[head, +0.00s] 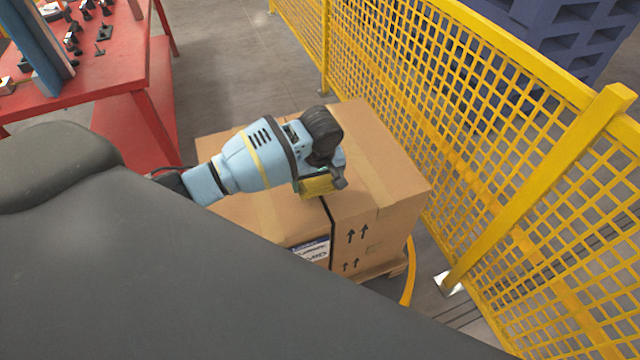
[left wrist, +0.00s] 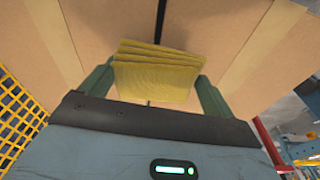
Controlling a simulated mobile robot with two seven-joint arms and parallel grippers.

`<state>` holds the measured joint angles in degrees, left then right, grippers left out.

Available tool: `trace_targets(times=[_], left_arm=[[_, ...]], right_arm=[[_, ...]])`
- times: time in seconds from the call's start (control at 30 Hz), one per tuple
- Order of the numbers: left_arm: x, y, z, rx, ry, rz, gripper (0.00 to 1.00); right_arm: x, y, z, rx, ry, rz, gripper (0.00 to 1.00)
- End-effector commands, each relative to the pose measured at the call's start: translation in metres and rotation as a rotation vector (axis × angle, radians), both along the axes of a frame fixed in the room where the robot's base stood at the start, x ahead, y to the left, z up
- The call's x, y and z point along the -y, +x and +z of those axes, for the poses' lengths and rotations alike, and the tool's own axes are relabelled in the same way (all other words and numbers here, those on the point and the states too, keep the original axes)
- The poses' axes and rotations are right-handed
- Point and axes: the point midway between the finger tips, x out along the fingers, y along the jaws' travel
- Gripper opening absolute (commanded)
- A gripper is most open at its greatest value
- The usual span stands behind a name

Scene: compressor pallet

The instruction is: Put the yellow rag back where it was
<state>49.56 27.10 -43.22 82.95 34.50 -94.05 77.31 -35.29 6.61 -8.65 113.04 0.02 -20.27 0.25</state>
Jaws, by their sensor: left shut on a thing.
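The yellow rag (head: 318,187) is folded in several layers. In the left wrist view the rag (left wrist: 155,78) sits between the two fingers of my left gripper (left wrist: 153,84), which is shut on it. In the head view my left gripper (head: 322,184) points at the cardboard box (head: 385,165), with the rag at the box's top near the front edge. I cannot tell whether the rag touches the box. My right gripper is not in view.
The box stands on a wooden pallet (head: 392,266). A yellow mesh fence (head: 440,110) runs close along its right side. A red table (head: 115,60) with small black parts stands at the upper left. Blue stacked pallets (head: 575,35) lie beyond the fence.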

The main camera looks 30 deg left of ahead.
Motion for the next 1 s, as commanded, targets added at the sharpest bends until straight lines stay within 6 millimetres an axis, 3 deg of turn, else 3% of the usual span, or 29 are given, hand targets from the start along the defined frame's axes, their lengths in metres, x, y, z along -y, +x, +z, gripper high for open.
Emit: trace_targets(times=[0.07, 0.3, 0.83, 0.87, 0.93, 1.0], left_arm=[[0.003, 0.012, -0.004, -0.004, -0.001, 0.000, 0.67], [0.002, 0.009, -0.031, -0.001, 0.001, 0.000, 0.67], [0.002, 0.009, -0.039, -0.001, -0.002, -0.001, 0.67], [0.002, 0.009, -0.040, -0.001, -0.002, -0.001, 0.90], [0.002, 0.009, -0.039, -0.001, -0.002, -0.001, 0.99], [0.002, 0.009, -0.039, -0.001, -0.001, -0.001, 1.00]], right_arm=[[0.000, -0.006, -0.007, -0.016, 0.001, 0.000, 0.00], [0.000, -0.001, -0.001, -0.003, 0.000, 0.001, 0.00], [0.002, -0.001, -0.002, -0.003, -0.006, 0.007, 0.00], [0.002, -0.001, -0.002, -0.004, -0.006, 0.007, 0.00], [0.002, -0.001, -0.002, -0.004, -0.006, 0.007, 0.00], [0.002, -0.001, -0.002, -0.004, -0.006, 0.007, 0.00]])
